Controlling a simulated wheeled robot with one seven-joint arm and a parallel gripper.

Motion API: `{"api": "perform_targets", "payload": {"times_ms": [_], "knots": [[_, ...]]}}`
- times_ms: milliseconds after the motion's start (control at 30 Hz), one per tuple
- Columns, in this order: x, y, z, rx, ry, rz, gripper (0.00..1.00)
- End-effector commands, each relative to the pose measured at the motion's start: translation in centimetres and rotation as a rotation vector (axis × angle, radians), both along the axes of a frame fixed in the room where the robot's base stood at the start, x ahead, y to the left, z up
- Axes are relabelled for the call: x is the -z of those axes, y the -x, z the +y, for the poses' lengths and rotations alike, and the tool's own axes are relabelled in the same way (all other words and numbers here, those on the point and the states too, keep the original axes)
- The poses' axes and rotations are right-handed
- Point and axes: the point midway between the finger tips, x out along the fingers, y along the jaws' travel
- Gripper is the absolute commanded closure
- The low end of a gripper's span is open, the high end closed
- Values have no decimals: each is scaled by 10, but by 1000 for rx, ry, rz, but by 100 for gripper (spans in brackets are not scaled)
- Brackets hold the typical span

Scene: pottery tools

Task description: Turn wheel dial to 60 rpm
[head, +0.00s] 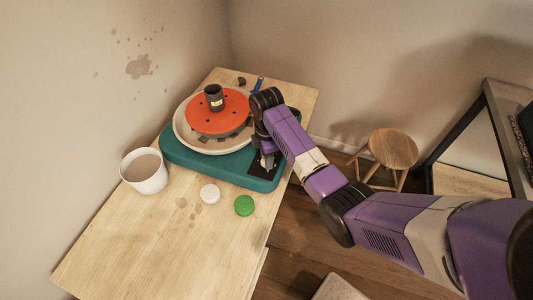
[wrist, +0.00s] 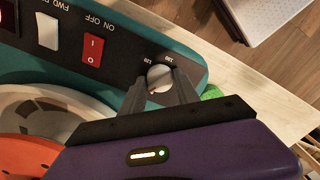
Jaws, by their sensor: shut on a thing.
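The pottery wheel has a teal base (head: 205,165) and an orange wheel head (head: 222,122). Its black control panel (wrist: 120,50) shows in the wrist view. The small round silver dial (wrist: 158,76) sits at the panel's right end, with the printed numbers near it upside down. My gripper (wrist: 158,90) is shut on the dial, one finger on each side. The fingers and palm hide the dial's near side and part of its scale, so I cannot read its setting. In the head view my gripper (head: 267,158) is over the panel and hides the dial.
A red on/off switch (wrist: 93,49) and a white direction switch (wrist: 47,31) are left of the dial. A dark cup (head: 214,98) stands on the wheel head. A white bucket (head: 145,172), a white disc (head: 210,193) and a green sponge (head: 244,205) are on the wooden table (head: 150,240).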

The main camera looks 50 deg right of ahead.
Motion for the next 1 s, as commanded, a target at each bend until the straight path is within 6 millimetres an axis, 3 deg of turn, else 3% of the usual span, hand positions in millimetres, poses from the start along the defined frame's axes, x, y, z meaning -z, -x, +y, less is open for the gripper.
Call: {"api": "perform_targets", "payload": {"times_ms": [500, 1000], "knots": [[-2, 0, 0, 401, 0, 0, 100], [-1, 0, 0, 521, 1, 1, 100]]}}
